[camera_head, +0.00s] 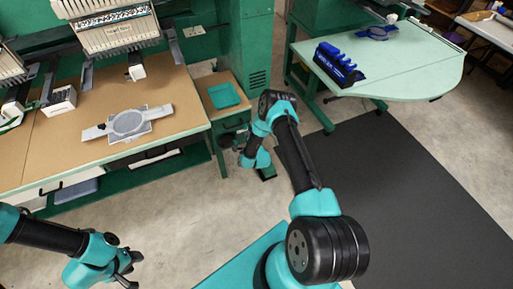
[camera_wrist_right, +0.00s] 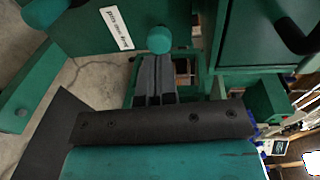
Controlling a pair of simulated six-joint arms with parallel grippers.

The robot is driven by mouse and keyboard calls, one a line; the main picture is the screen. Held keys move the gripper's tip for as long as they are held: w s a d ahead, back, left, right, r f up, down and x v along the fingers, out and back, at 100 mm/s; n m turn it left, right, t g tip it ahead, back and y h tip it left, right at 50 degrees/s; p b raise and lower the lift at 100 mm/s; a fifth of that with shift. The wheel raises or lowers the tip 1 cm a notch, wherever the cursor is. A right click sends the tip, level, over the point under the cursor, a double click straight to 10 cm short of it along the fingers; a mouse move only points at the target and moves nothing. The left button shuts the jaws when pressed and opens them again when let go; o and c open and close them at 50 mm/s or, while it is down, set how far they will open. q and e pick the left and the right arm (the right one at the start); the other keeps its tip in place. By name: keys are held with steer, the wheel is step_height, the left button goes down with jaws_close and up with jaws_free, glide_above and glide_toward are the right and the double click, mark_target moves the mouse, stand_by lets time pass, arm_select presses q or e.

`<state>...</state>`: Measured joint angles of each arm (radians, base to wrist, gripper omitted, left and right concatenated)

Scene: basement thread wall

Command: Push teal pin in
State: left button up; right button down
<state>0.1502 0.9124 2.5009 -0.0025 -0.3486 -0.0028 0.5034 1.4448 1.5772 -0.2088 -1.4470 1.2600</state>
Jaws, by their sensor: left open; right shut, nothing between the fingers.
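The teal pin (camera_wrist_right: 160,39) shows its round teal head in the right wrist view, upper middle, against the green machine frame. My right gripper (camera_wrist_right: 157,62) is shut and empty. Its dark fingers point at the pin head, and their tips end right at its lower edge in the picture; I cannot tell whether they touch. How deep the pin sits is hidden. In the head view, the right arm reaches to the green stand beside the wooden table, and the pin cannot be made out. My left gripper (camera_head: 134,270) is open and empty above the floor at lower left.
A wooden table (camera_head: 175,88) with an embroidery machine (camera_head: 110,30) and a grey hoop (camera_head: 128,122) stands at left. A teal tray (camera_head: 224,96) sits on a small side shelf. A pale green table (camera_head: 400,65) with a blue rack (camera_head: 338,64) stands at upper right.

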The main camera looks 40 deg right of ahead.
steer(key=v, duration=1)
steer(key=shift+s, duration=0.3)
steer(key=shift+a+r, duration=0.1)
steer(key=shift+a, duration=0.1)
steer(key=s+a+r+n+g+y, duration=0.2)
steer(key=a+n+g+y, duration=0.1)
steer(key=a+n, duration=0.25)
steer(key=s+a+r+n+g+y, duration=0.2)
steer(key=a+n+g+y, duration=0.15)
steer(key=a, duration=0.25)
steer(key=s+a+r+n+g+y, duration=0.1)
steer(key=s+a+r+n+g, duration=0.3)
steer(key=s, duration=0.4)
steer(key=s+a+r+n+g+y, duration=0.1)
steer(key=s+a+r+n+g, duration=0.3)
steer(key=s, duration=0.4)
steer(key=shift+r+n+g, duration=0.45)
steer(key=shift+n, duration=0.75)
steer(key=shift+w+a, duration=0.15)
